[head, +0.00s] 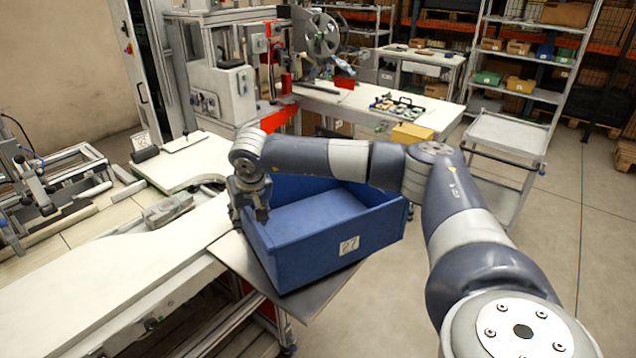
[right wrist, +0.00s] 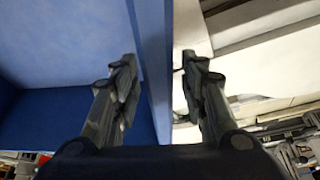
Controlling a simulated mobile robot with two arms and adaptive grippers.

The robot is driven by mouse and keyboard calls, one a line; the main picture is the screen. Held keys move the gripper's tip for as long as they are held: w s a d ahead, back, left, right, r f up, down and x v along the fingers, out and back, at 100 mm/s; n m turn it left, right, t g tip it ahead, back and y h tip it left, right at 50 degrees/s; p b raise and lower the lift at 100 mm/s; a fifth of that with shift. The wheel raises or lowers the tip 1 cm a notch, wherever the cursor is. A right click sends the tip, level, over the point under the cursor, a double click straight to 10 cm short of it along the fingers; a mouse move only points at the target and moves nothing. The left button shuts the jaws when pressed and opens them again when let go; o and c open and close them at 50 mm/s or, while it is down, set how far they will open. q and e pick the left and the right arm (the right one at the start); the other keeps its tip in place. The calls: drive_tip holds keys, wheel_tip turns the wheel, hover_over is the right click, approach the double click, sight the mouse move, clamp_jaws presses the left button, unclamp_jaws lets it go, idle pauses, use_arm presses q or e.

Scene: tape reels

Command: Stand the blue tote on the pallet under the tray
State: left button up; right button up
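The blue tote (head: 305,245) with a "27" label on its front stands on a grey metal tray (head: 335,283) beside the white worktable. It looks empty and also fills the left of the right wrist view (right wrist: 60,45). My right gripper (head: 255,212) is at the tote's left wall, pointing down. In the right wrist view my right gripper (right wrist: 163,88) has its fingers apart, with the wall between them: one finger inside the tote, one outside. A gap shows beside the outer finger. My left gripper is out of view. I cannot make out a pallet under the tray.
The white worktable (head: 150,270) with a grey device (head: 168,209) runs along the left. A machine with reels (head: 322,35) stands behind the tote. A grey cart (head: 505,135) stands at the back right. The floor at right is clear.

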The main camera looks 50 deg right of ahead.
clamp_jaws()
drive_tip(key=shift+w+r, duration=0.1)
drive_tip(key=shift+r, duration=0.2)
